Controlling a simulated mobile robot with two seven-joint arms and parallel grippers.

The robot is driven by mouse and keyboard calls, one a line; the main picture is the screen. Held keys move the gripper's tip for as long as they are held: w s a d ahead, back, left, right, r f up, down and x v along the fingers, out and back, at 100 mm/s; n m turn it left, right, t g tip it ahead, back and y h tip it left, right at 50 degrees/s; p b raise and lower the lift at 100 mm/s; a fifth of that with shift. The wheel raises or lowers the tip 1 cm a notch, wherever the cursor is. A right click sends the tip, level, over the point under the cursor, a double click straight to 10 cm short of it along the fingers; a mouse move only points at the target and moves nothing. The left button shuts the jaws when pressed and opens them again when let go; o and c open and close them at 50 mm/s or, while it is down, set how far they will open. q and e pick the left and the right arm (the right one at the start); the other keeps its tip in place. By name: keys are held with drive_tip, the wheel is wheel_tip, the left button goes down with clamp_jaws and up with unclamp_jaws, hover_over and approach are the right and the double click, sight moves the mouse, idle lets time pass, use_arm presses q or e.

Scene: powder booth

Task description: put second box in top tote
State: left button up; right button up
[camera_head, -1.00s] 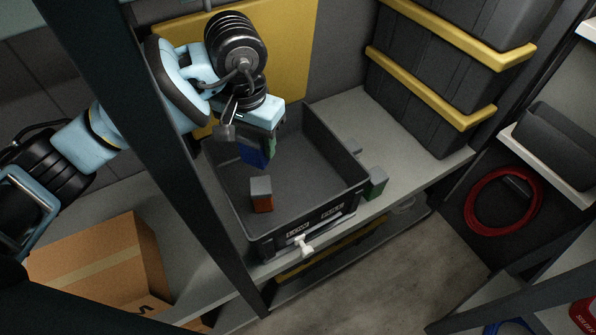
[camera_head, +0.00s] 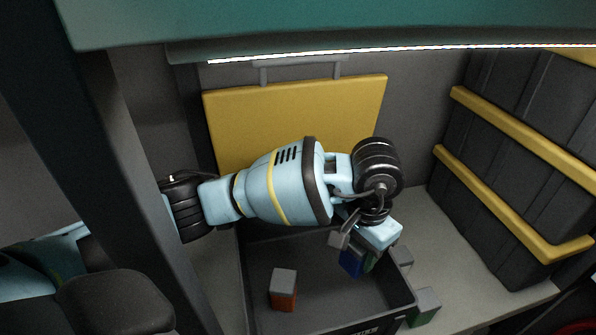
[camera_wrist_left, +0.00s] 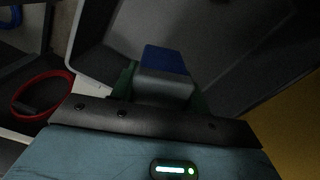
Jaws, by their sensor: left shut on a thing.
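My left gripper (camera_head: 358,262) is shut on a blue box (camera_head: 350,262) with a grey end and holds it over the right part of a dark grey open tote (camera_head: 258,305). In the left wrist view the blue box (camera_wrist_left: 166,62) sits between green finger pads, with the tote's inside (camera_wrist_left: 225,50) beyond it. Whether the box touches the tote floor is not clear. An orange box (camera_head: 284,292) with a grey top stands inside the tote at left. A green box (camera_head: 424,308) with a grey top stands outside the tote's right wall. My right gripper is not in view.
Another grey-topped block (camera_head: 402,257) is just beyond the tote's right wall. Stacked dark bins with yellow bars (camera_head: 510,150) stand at the right. A yellow panel (camera_head: 300,115) is on the back wall. A dark upright post (camera_head: 140,190) crosses the left side.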

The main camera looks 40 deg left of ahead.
sight(354, 263)
use_arm(q)
wheel_tip(354, 263, down, 4)
drive_tip(key=shift+a+r+b, duration=0.1)
drive_tip(key=shift+r+b, duration=0.15)
drive_tip(key=shift+b, duration=0.05)
drive_tip(key=shift+f, duration=0.6)
wheel_tip(354, 263, down, 4)
drive_tip(key=shift+w+a+r+b, duration=0.1)
drive_tip(key=shift+a+r+b, duration=0.05)
drive_tip(key=shift+b, duration=0.4)
drive_tip(key=shift+r, duration=0.1)
drive_tip(key=shift+a+f, duration=0.1)
drive_tip(key=shift+f, duration=0.35)
drive_tip(key=o, duration=1)
drive_tip(key=shift+r, duration=0.1)
drive_tip(key=shift+o, duration=0.2)
